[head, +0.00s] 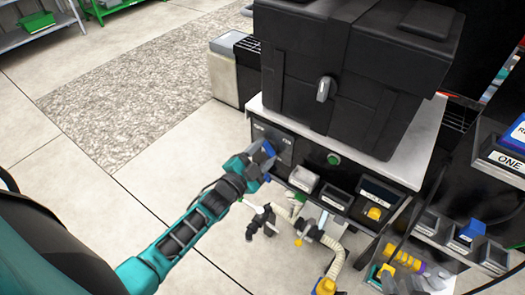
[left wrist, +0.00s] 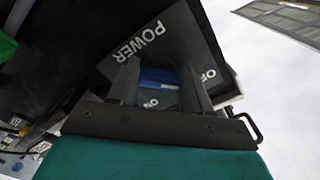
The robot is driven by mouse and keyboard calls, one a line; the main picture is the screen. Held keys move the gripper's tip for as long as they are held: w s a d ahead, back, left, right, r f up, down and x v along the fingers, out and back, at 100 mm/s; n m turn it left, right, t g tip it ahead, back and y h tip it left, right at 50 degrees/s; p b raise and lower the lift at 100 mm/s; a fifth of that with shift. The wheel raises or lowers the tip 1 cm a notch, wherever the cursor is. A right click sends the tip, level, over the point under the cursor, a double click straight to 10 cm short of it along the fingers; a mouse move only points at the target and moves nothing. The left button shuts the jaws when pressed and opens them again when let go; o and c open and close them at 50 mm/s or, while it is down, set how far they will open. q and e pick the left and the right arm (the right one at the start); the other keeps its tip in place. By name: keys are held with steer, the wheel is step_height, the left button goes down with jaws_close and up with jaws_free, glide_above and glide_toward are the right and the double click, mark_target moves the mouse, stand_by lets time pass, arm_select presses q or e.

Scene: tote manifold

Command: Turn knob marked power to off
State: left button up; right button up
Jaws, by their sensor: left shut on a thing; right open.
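The knob marked power is a blue bar handle (left wrist: 158,78) on a dark grey panel (left wrist: 180,40) with white POWER lettering. In the left wrist view it lies crosswise between my left gripper's fingers (left wrist: 160,90). Position labels show beside the right finger and below the knob, both partly covered, so I cannot read the setting surely. In the head view my left gripper (head: 262,162) reaches the grey panel (head: 282,148) at the left end of the bench front, shut on the blue knob (head: 268,148). My right gripper is not in view.
A black tote (head: 345,60) with a grey latch stands on the white bench top (head: 405,172). A green button (head: 333,159) and small bins (head: 303,179) line the front. Hoses (head: 334,258) and fittings are below. Open floor (head: 150,180) lies to the left.

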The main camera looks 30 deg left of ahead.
stand_by(0.4)
arm_select(q)
steer(key=o, duration=1.1)
steer(key=shift+c, duration=0.2)
steer(key=s+a+p, duration=0.1)
steer(key=s, duration=1.1)
steer(key=shift+s+a+p, duration=0.4)
arm_select(e)
steer(key=shift+s+d+r, duration=0.25)
steer(key=shift+d+r, duration=0.1)
steer(key=shift+d, duration=0.05)
steer(key=shift+r, duration=0.1)
